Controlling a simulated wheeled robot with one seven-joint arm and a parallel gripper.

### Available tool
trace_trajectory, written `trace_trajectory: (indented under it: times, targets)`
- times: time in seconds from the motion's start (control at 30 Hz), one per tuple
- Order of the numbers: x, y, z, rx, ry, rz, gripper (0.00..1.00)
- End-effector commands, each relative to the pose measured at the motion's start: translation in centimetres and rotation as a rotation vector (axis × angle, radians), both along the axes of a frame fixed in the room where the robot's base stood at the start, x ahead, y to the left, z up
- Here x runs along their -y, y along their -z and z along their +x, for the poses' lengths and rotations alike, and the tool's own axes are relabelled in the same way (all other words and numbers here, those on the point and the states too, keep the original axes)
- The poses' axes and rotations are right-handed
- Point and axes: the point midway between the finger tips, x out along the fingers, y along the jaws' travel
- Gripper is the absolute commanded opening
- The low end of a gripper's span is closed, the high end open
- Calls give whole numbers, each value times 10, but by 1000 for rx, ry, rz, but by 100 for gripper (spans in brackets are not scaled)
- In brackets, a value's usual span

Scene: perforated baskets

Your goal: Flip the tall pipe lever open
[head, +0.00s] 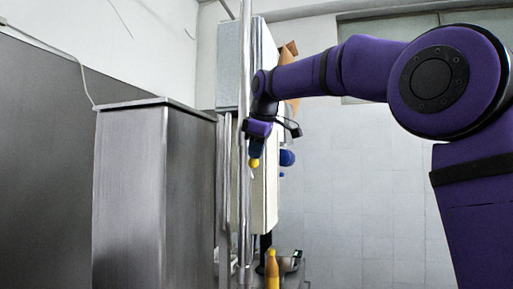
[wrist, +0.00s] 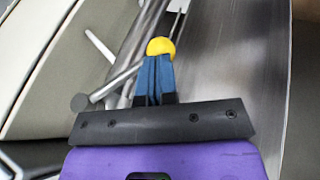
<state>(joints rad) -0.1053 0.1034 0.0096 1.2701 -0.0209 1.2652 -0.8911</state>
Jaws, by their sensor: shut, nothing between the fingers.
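A tall, shiny vertical pipe (head: 245,120) stands in front of a pale cabinet in the head view. A round yellow knob (head: 254,163) shows beside the pipe, just below my gripper (head: 256,152). In the wrist view the yellow knob (wrist: 160,46) sits right at the tips of my gripper (wrist: 157,62), whose blue fingers are together with nothing between them. I cannot tell whether the fingertips touch the knob. A metal rod with a round grey end (wrist: 80,102) slants up toward the pipe, left of the fingers. The lever's joint is not clear.
A steel box-shaped cabinet (head: 150,195) stands left of the pipe. A yellow bottle (head: 272,270) stands low down. The tiled wall at right has open space before it.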

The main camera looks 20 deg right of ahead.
Motion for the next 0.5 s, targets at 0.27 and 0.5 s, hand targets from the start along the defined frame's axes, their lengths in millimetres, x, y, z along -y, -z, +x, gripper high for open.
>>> trace_trajectory:
  times: [0.27, 0.5]
  targets:
    - [0, 1, 0, 9, 0, -7, 0]
    - [3, 8, 3, 86, -1, -63, 0]
